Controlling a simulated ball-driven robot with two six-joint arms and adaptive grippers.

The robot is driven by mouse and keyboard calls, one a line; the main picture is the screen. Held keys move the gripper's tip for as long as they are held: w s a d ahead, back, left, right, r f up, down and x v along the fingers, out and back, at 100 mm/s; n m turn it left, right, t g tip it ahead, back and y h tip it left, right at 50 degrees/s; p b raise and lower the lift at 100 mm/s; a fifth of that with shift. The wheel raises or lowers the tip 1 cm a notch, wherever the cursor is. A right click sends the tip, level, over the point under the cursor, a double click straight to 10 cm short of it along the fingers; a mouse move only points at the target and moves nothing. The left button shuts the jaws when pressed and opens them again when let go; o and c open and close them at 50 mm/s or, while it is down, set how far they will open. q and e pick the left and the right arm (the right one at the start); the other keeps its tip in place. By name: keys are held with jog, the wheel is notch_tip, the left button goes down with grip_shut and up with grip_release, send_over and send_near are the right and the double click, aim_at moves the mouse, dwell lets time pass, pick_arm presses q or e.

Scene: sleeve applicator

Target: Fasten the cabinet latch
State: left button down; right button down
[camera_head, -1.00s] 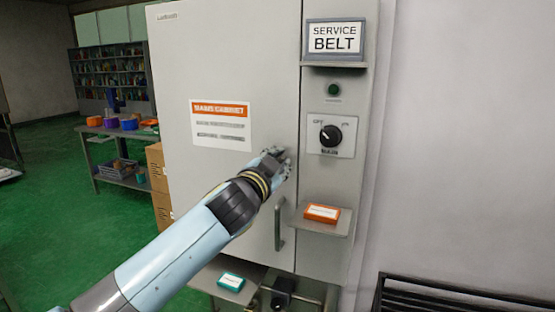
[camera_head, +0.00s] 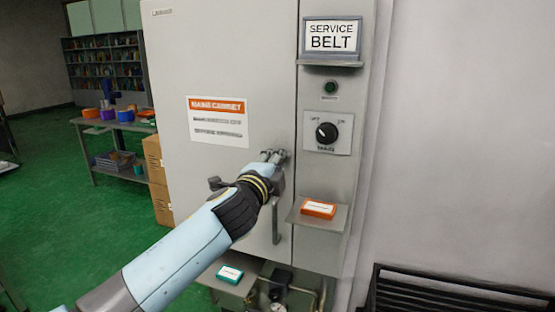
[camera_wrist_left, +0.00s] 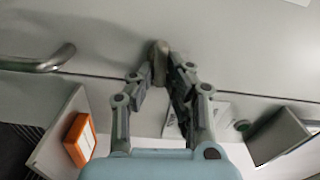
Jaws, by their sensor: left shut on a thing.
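The grey cabinet door (camera_head: 220,60) stands closed against its frame, with a vertical seam at its right edge. My left gripper (camera_head: 277,157) is at that seam, above the door's bar handle (camera_head: 276,222) and below the rotary switch. In the left wrist view my left gripper (camera_wrist_left: 162,68) is shut on a small beige-grey latch piece (camera_wrist_left: 160,50), just by the seam. In the head view the latch is hidden behind the fingers. The bar handle also shows in the left wrist view (camera_wrist_left: 40,62). My right gripper is not in view.
A rotary switch (camera_head: 327,133) and green lamp (camera_head: 331,87) sit right of the door under the SERVICE BELT sign (camera_head: 332,38). A small shelf holds an orange box (camera_head: 319,209); a teal box (camera_head: 230,273) lies lower. A black slatted rack (camera_head: 450,295) stands at lower right.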

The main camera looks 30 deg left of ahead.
pick_arm(q)
jog(key=shift+f+m, duration=0.1)
jog(key=shift+m, duration=0.5)
jog(key=c, duration=1.4)
grip_release()
jog(key=shift+o, duration=0.2)
jog(key=v, duration=1.2)
jog(key=shift+f, duration=0.1)
